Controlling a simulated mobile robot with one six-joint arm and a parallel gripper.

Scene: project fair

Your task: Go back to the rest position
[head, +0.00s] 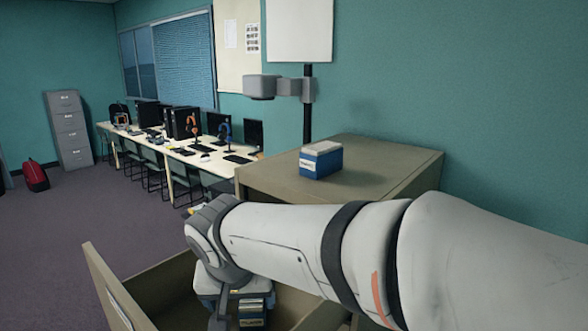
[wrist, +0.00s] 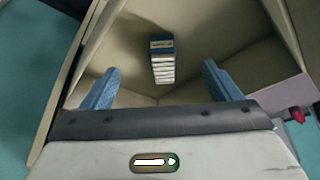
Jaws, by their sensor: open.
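My gripper (wrist: 160,68) is open in the wrist view, with its two blue fingers spread wide and nothing between them in contact. A small box with a blue and white end and pale ridged side (wrist: 162,62) lies in the open drawer beyond the fingertips, apart from both. The drawer (head: 118,292) is pulled out of the tan cabinet (head: 410,172) in the head view. My arm reaches across the cabinet front, with its wrist over the drawer. My fingers are hard to make out there.
A blue box with a white top (head: 321,160) stands on the cabinet top. A long desk (head: 185,158) with computers and chairs runs along the back wall. A grey filing cabinet (head: 69,130) and a red bag (head: 34,176) stand at the far left. The carpet at left is clear.

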